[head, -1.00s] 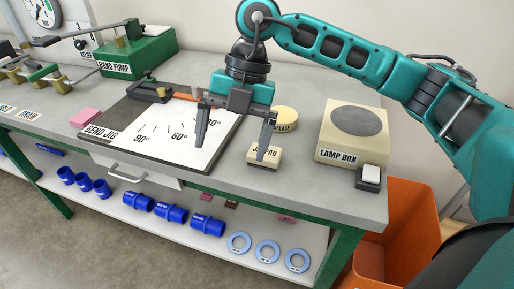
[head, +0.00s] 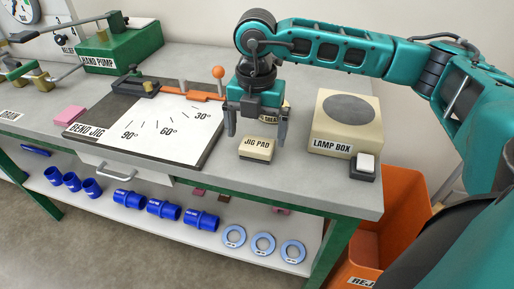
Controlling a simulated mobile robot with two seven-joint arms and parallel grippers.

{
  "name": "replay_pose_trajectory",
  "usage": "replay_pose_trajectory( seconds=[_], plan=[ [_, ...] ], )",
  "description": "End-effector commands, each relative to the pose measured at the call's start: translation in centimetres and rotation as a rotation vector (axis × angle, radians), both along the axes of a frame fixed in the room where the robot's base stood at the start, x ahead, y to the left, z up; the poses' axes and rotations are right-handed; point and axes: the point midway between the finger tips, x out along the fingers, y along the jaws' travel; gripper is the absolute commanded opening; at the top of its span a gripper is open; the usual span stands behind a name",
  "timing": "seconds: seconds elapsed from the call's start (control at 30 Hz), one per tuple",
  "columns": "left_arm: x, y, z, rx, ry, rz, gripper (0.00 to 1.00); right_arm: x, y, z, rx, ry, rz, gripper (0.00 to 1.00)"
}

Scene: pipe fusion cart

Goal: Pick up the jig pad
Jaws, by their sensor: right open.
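The jig pad (head: 256,148) is a small cream block with a dark base and a "JIG PAD" label. It lies on the grey bench top near the front edge, right of the bend jig. My right gripper (head: 256,132) is open and empty, pointing down. In the picture its two fingers stand to the left and right, just above and behind the pad; whether they touch it I cannot tell. My left gripper is not in view.
The bend jig (head: 160,133) lies left of the pad, with an orange-knobbed lever (head: 219,73) behind. The lamp box (head: 345,138) stands to the right, a small switch block (head: 364,166) before it. A grease tin (head: 287,112) is partly hidden behind my gripper. An orange bin (head: 400,215) stands right.

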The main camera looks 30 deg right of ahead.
Motion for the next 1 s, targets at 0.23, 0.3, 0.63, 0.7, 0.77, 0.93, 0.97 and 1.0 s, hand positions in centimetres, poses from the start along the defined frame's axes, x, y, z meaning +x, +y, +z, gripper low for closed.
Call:
replay_pose_trajectory(
  seconds=[0.23,0.3,0.63,0.7,0.77,0.93,0.97,1.0],
  plan=[
    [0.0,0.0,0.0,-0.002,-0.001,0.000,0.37,0.0,-0.2,-3.3,-0.001,0.001,0.000,1.00],
    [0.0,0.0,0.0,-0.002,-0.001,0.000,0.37,0.0,-0.2,-3.5,0.000,0.000,0.000,1.00],
    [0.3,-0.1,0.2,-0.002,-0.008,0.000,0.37,0.0,-0.2,-3.5,0.000,0.000,0.000,0.88],
    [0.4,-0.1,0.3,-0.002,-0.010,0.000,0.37,0.0,-0.2,-3.5,0.000,0.000,0.000,0.81],
    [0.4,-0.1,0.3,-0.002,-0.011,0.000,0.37,0.0,-0.2,-3.5,0.000,0.000,0.000,0.75],
    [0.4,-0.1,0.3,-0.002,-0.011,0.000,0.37,0.0,-0.2,-3.5,0.000,0.000,0.000,0.59],
    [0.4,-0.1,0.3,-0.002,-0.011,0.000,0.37,0.0,-0.2,-3.5,0.000,0.000,0.000,0.56],
    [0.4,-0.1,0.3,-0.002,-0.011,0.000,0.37,0.0,-0.2,-3.5,0.000,0.000,0.000,0.52]
  ],
)
